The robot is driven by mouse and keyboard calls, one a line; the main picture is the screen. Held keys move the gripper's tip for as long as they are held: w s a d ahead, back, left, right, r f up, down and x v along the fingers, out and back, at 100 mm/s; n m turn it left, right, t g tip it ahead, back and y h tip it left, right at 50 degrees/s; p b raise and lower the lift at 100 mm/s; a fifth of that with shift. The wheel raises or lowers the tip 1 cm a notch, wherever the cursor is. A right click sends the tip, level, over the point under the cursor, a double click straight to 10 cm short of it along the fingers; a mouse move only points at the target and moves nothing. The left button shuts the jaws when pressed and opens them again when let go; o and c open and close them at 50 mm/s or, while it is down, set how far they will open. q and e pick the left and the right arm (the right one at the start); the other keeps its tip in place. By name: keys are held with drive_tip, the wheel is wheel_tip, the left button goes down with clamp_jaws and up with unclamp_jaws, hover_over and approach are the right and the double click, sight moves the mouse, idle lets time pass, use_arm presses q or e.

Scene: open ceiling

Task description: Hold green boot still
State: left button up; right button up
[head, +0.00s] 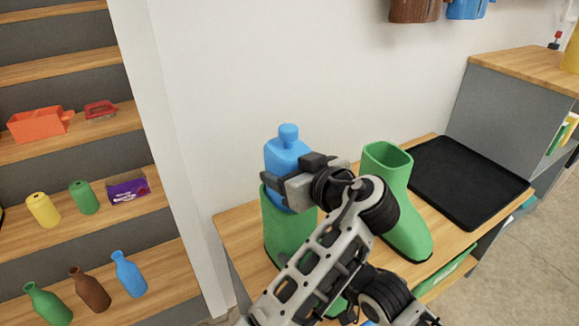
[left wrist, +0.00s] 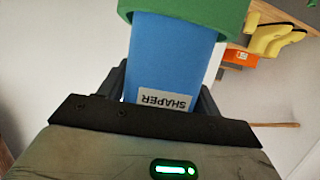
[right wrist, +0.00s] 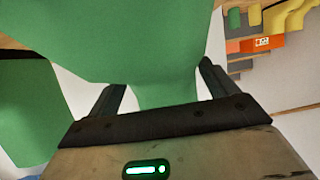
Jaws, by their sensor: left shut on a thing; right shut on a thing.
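A blue shaper (head: 287,152) stands upright in the opening of the left green boot (head: 284,232), its lower part hidden inside. My left gripper (head: 293,184) is shut on the shaper, just above the boot rim. The shaper's label shows upside down in the left wrist view (left wrist: 175,60), with the boot's green rim beyond. My right gripper (head: 346,308) is low at the left boot's front and mostly hidden by my left arm. In the right wrist view its fingers are shut around a narrow part of the green boot (right wrist: 150,40). The other green boot (head: 390,165) stands upright to the right.
The boots stand on a wooden bench (head: 238,232) against a white wall. A black tray (head: 465,180) lies at the right. Brown and blue items hang above.

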use_arm(q)
drive_tip(key=shift+f, duration=0.85)
drive_tip(key=o, duration=1.2)
drive_tip(key=shift+c, duration=0.2)
drive_tip(key=shift+s, duration=0.1)
drive_tip(key=v, duration=0.8)
use_arm(e)
drive_tip(key=o, duration=1.1)
drive_tip(key=shift+d, duration=0.1)
